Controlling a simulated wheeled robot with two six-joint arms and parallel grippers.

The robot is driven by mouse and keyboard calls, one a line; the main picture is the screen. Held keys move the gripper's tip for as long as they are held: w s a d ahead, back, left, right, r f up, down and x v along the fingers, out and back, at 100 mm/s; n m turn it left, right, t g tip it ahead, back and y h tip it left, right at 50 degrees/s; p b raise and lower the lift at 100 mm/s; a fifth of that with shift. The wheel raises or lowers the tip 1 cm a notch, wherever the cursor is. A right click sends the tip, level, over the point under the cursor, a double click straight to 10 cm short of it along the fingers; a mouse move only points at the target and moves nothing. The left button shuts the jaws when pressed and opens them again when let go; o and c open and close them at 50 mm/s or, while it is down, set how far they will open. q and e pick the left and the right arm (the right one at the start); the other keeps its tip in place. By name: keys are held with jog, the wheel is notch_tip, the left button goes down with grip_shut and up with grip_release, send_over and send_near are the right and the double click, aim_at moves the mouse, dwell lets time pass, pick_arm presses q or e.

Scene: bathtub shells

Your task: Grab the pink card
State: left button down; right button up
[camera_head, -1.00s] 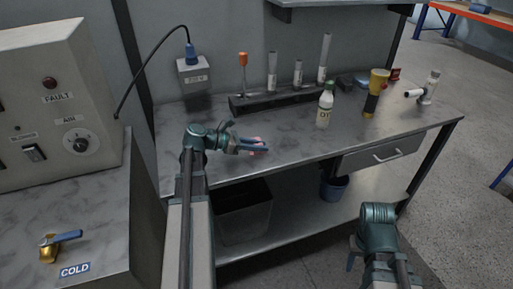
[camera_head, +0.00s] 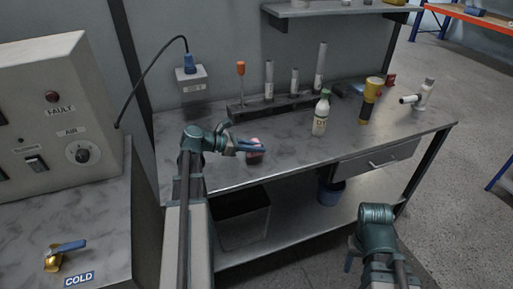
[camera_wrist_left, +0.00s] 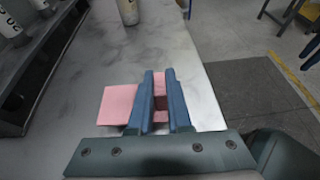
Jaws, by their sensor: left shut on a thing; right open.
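The pink card (camera_wrist_left: 117,104) is a flat pink piece that sticks out to the left of my left gripper's blue fingers in the wrist view. Pink also shows between the fingers. My left gripper (camera_wrist_left: 160,80) is shut on it. I cannot tell whether the card is clear of the bench top. My right gripper (camera_head: 351,262) is low at the front right, open, away from the bench and mostly hidden by its arm.
A white bottle with a green cap (camera_head: 320,115), a yellow and black flashlight (camera_head: 370,98) and a white fitting (camera_head: 422,96) stand to the right. A dark rack (camera_head: 265,108) with several tubes is behind. A control panel (camera_head: 60,115) stands at left. The bench's front middle is clear.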

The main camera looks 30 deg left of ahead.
pick_arm(q)
jog(key=s+a+r+p, duration=0.1)
jog(key=s+r, duration=0.1)
jog(key=s, duration=1.4)
jog(key=shift+a, duration=0.2)
